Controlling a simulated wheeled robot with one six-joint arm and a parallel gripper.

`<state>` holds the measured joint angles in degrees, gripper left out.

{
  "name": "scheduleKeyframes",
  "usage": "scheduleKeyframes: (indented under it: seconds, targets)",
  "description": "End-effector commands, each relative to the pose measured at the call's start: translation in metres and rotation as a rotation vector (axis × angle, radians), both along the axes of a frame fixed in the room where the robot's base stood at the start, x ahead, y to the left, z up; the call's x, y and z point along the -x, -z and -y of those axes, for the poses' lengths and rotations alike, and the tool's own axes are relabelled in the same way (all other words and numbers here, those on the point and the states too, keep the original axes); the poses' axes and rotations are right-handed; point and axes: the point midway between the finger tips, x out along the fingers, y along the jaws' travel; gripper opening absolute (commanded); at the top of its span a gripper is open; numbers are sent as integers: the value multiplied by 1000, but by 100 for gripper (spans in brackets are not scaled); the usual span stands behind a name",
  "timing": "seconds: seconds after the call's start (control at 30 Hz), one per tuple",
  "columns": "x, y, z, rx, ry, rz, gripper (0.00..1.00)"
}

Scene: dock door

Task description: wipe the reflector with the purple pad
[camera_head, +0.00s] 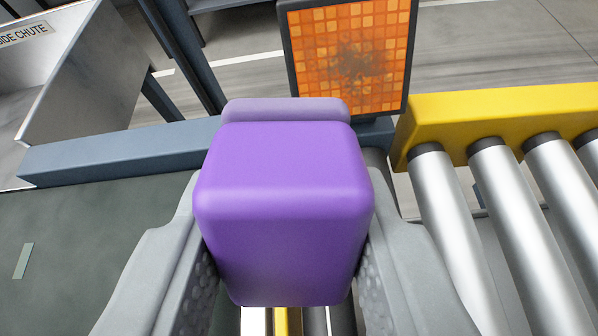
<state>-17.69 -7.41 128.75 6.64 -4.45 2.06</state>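The purple pad (283,215) is a rounded block held between the two grey fingers of my gripper (285,262). A paler purple layer shows along its far end. The fingers press on its left and right sides. The reflector (310,45) is an orange tiled panel in a dark frame, standing upright beyond the pad. A dark smudge covers the middle of its face. The pad appears apart from the reflector, in front of and below it; the pad's far end comes near the frame's lower left corner in the picture.
Silver rollers (533,225) with a yellow rail (500,115) lie at the right. A dark green belt (90,250) with a blue-grey side rail (120,150) lies at the left. A metal chute (90,80) with a partly cut-off label stands at the upper left. Grey floor shows behind.

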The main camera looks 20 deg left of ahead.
Motion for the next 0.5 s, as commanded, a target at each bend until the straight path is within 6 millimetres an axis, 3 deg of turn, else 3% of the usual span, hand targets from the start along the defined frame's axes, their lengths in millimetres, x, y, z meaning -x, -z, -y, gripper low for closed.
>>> scheduleKeyframes:
  seconds: [0.5]
  targets:
    - [-40, 15, -11, 2, -1, 1, 14]
